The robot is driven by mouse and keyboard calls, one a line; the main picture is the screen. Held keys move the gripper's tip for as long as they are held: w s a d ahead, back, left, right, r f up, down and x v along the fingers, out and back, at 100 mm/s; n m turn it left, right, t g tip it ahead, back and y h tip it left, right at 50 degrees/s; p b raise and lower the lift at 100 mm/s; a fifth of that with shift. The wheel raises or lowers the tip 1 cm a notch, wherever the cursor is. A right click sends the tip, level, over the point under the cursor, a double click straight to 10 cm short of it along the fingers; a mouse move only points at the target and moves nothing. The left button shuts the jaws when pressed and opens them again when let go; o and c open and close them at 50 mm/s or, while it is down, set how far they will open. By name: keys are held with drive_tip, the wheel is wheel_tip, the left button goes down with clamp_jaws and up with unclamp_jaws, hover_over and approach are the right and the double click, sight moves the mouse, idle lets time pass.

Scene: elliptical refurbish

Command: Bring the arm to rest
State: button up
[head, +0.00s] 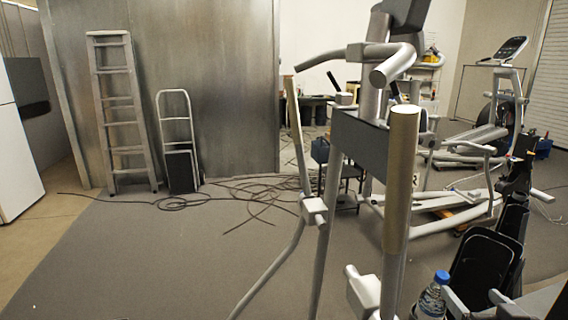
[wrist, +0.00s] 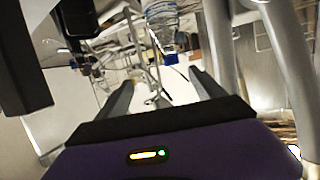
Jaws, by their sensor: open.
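My gripper (head: 470,294) is at the bottom right of the head view, partly cut off by the frame edge. In the wrist view my gripper (wrist: 160,80) shows two grey fingers spread apart with nothing between them. A clear water bottle (head: 431,303) with a blue cap stands just left of the fingers in the head view. The bottle (wrist: 163,22) appears upside down in the wrist view, beyond the fingertips and apart from them. What the bottle stands on is hidden.
A grey elliptical machine (head: 403,180) with upright bars stands close in front, beside the bottle. Cables (head: 260,190) lie on the floor. The grey floor at left is clear.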

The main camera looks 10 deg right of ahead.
drive_tip(key=s+a+f+n+y, duration=0.2)
drive_tip(key=s+a+f, duration=0.2)
drive_tip(key=s+a, duration=0.8)
drive_tip(key=s+a+f+n+t+y, duration=0.1)
drive_tip(key=s+a+f, duration=0.3)
drive_tip(key=s+a, duration=0.8)
drive_tip(key=s+n+y, duration=0.1)
drive_tip(key=s, duration=0.6)
drive_tip(key=shift+s+a+f+y, duration=0.15)
drive_tip(key=shift+a+f+y, duration=0.05)
drive_tip(key=shift+f+y, duration=0.2)
